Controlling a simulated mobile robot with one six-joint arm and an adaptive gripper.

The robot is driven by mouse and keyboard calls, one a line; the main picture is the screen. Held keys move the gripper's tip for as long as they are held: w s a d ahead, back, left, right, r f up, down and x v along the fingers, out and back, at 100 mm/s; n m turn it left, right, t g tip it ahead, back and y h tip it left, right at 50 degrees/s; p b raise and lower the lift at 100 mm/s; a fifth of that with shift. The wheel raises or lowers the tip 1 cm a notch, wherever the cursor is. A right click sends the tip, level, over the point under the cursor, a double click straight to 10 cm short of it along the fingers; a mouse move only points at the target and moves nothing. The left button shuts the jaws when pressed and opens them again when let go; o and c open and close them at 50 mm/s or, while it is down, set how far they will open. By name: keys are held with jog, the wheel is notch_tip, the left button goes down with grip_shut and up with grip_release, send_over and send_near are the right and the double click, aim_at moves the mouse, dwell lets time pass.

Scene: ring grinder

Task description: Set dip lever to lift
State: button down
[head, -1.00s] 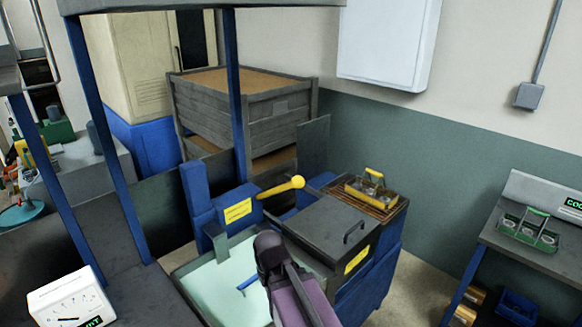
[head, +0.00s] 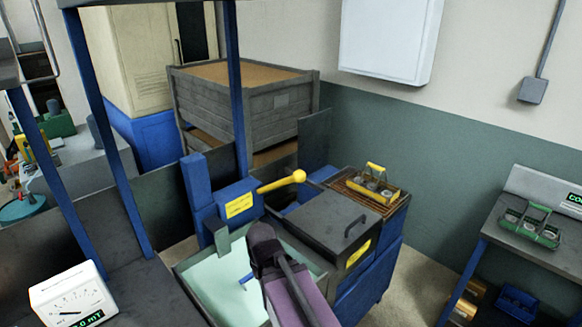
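The dip lever (head: 281,182) is a yellow handle with a round knob. It sticks out to the right, tilted slightly upward, from a blue post (head: 203,195) with a yellow label plate (head: 239,205). My arm comes up from the bottom of the head view, and its dark end, my gripper (head: 262,240), is in front of and below the lever, apart from it in the picture. The fingers are hidden or too small to tell open from shut. A tank of pale green liquid (head: 212,287) lies left of and below my arm, with a blue piece (head: 245,278) in it.
A grey lidded box (head: 325,222) with a handle stands right of the lever. Behind it a yellow-handled carrier (head: 374,185) sits on a rack. A white gauge (head: 70,297) is at lower left. A green carrier (head: 530,228) is on the right bench.

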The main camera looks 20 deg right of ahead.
jog(key=shift+a, duration=0.2)
jog(key=w+d+r+m+h+p, duration=0.3)
jog(key=w+r+p, duration=0.4)
jog(key=r, duration=0.3)
jog(key=w+d+r+m+t+h+p, duration=0.1)
jog(key=w+d+r+m+h+p, duration=0.3)
jog(key=w+r+p, duration=0.4)
jog(key=w+d+r+m+h+p, duration=0.3)
jog(key=w+d+r+m+p, duration=0.1)
jog(key=w+r+p, duration=0.4)
notch_tip(320, 180, up, 4)
jog(key=shift+w+d+r+m, duration=0.25)
jog(key=shift+w+m, duration=0.35)
jog(key=shift+w, duration=0.6)
jog(key=shift+f, duration=0.1)
jog(key=shift+s+a+f+b+x, duration=0.15)
jog(key=shift+a+f+b+x, duration=0.1)
jog(key=shift+b+x, duration=1.65)
jog(key=shift+s+a+f+b+x, duration=0.2)
jog(key=shift+b+x, duration=1.15)
jog(key=shift+x, duration=1)
jog(key=shift+s+a+f+b+x, duration=0.15)
jog(key=shift+f+b+x, duration=0.15)
jog(key=shift+b+x, duration=1.6)
